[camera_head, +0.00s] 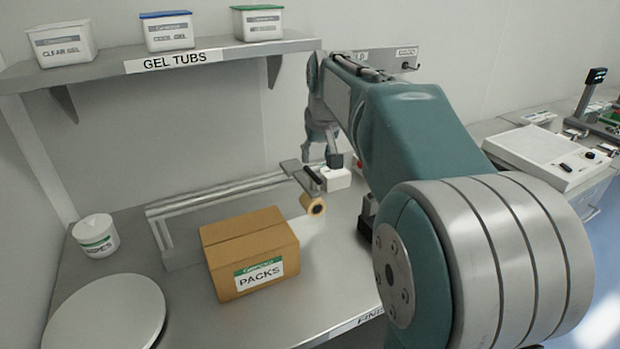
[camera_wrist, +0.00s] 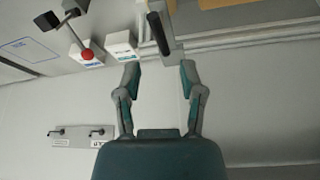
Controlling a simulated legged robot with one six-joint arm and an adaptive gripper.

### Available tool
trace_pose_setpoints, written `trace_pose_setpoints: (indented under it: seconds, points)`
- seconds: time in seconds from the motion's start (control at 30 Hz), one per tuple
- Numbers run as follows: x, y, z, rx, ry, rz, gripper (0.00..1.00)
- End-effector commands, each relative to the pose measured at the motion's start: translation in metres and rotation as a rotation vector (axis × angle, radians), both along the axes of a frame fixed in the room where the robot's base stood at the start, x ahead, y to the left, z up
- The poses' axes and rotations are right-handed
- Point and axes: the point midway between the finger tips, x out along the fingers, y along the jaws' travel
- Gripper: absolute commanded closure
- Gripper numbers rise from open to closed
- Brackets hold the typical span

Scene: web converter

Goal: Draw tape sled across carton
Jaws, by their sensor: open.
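The brown carton (camera_head: 246,246), labelled PACKS, sits closed on the steel bench in the head view. The tape sled (camera_head: 292,166), a grey bracket with a dark handle, is on the rail just behind the carton's right end. A tan tape roll (camera_head: 313,204) hangs at its front. My gripper (camera_head: 320,150) is above and behind the sled, partly hard to make out. In the wrist view my gripper (camera_wrist: 159,70) is open and empty, its fingers apart; the sled's dark handle (camera_wrist: 158,33) lies beyond the fingertips, between their lines. A carton edge (camera_wrist: 225,3) shows at the top.
A metal rail (camera_head: 215,193) runs behind the carton. A white box (camera_head: 337,179) stands beside the sled; a red knob (camera_wrist: 86,55) is nearby. A white tub (camera_head: 95,235) and round plate (camera_head: 105,312) are left. A shelf (camera_head: 100,72) holding gel tubs overhangs the back.

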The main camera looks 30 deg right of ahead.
Motion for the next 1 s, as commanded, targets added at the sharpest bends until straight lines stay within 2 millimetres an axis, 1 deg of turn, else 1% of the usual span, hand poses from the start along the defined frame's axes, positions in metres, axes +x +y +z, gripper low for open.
trace_pose_setpoints:
  seconds: [0.1, 0.4, 0.6, 0.87, 0.9, 0.97, 1.0]
  points:
    - [0.008, -0.001, -0.022, 0.002, 0.005, 0.0, 0.49]
    - [0.027, -0.005, -0.07, 0.001, 0.003, 0.0, 0.49]
    - [0.034, -0.006, -0.085, 0.0, 0.001, 0.001, 0.49]
    - [0.034, -0.007, -0.087, 0.0, 0.0, 0.001, 0.49]
    - [0.034, -0.007, -0.087, 0.0, 0.0, 0.001, 0.58]
    - [0.034, -0.007, -0.087, 0.0, 0.0, 0.001, 0.85]
    - [0.034, -0.007, -0.086, 0.0, 0.0, 0.001, 1.0]
